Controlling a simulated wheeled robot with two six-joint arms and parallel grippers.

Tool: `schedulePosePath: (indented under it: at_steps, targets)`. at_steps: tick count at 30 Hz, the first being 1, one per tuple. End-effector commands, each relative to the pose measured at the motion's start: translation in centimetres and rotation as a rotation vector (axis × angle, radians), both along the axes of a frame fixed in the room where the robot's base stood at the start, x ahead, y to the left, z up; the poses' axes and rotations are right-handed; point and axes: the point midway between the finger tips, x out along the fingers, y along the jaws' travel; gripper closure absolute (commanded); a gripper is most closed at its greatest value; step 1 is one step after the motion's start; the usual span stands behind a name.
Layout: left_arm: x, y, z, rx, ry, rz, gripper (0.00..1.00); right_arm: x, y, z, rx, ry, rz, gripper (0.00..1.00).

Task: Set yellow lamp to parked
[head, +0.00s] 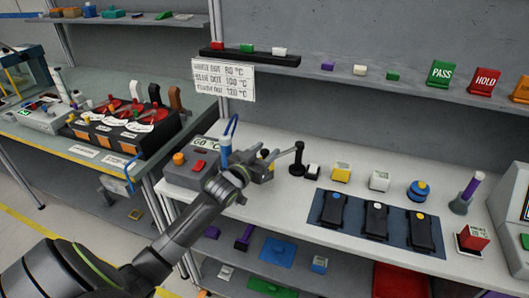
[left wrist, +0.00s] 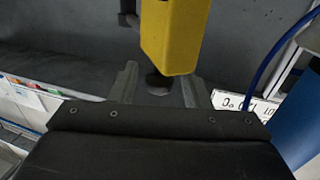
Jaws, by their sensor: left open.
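My left gripper (head: 262,158) is over the white bench, beside a grey box (head: 187,172) with a "60 °C" display. In the left wrist view its two fingers (left wrist: 160,90) are apart. A yellow block-like part (left wrist: 175,38) fills the top of that view, in front of or just above the gap between the fingers. I cannot tell whether it touches them. A small dark round thing shows beyond the gap. A yellow patch also shows beside my gripper in the head view. I cannot tell for sure which thing is the yellow lamp. My right gripper is not in view.
A blue cylinder (left wrist: 300,130) with a blue cable stands close on the right. A black stand (head: 298,162) is right of my gripper. Several coloured blocks and a dark blue mat (head: 352,232) lie farther right. A black lever panel (head: 112,138) is on the left bench.

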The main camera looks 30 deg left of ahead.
Motion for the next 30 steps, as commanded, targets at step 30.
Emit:
schedulePosePath:
  at_steps: [30]
  targets:
    - [-15.3,0.3,-0.1,0.003,0.003,0.000,0.57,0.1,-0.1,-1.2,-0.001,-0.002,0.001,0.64]
